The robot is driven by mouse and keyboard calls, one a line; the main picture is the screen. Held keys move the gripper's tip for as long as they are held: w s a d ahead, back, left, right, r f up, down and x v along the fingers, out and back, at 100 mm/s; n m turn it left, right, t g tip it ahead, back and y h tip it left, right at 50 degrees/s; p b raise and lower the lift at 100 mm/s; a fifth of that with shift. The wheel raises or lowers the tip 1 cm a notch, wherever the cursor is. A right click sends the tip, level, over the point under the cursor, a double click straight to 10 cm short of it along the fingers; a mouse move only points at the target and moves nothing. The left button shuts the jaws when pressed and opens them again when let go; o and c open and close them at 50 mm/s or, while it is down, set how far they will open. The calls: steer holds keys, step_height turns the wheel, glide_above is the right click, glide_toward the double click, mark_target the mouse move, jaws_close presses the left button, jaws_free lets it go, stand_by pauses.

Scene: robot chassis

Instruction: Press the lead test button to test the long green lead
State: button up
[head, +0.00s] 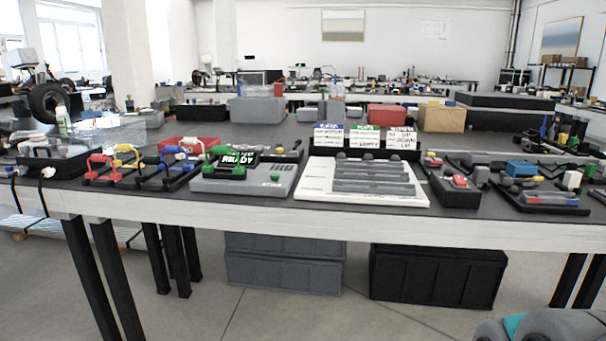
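A grey tester box (240,178) sits near the front edge of the long dark-topped bench, left of centre. Its tilted black display (239,160) shows green text that seems to read "READY". A small green button (275,178) shows on its front right top. Green lead parts (217,151) stand at the box's left side, and their plug ends look close to or in it; I cannot tell which. Other leads, red, yellow, blue and white, stand on racks to the left. My gripper is not in view; only a grey and teal part, likely of my arm, shows at the lower right.
A white board with grey slots (361,190) and three label cards (364,138) stands right of the tester. A black box with a red button (453,186) is further right. Grey (283,268) and black crates (438,276) sit under the bench. Floor in front is clear.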

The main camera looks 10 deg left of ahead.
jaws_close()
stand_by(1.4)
